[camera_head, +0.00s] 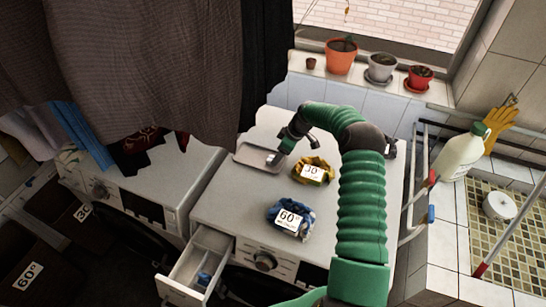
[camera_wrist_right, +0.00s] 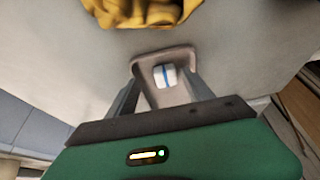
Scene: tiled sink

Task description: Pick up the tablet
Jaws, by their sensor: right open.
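The tablet (camera_wrist_right: 164,76), small and white with a blue stripe, lies in a shallow grey tray (camera_wrist_right: 181,54) in the right wrist view. In the head view the tray (camera_head: 246,155) sits on top of the right-hand washing machine. My right gripper (camera_wrist_right: 167,88) is open, with one finger on each side of the tablet. I cannot tell whether the fingers touch it. In the head view my right gripper (camera_head: 276,157) points down over the tray's right end and hides most of the tablet. My left gripper is not in view.
A yellow cloth bundle (camera_head: 313,170) and a blue one (camera_head: 291,218), both with labels, lie on the same machine. Its detergent drawer (camera_head: 193,270) is pulled out. Dark clothes (camera_head: 160,65) hang close to the tray. A white bottle (camera_head: 460,152) stands at right.

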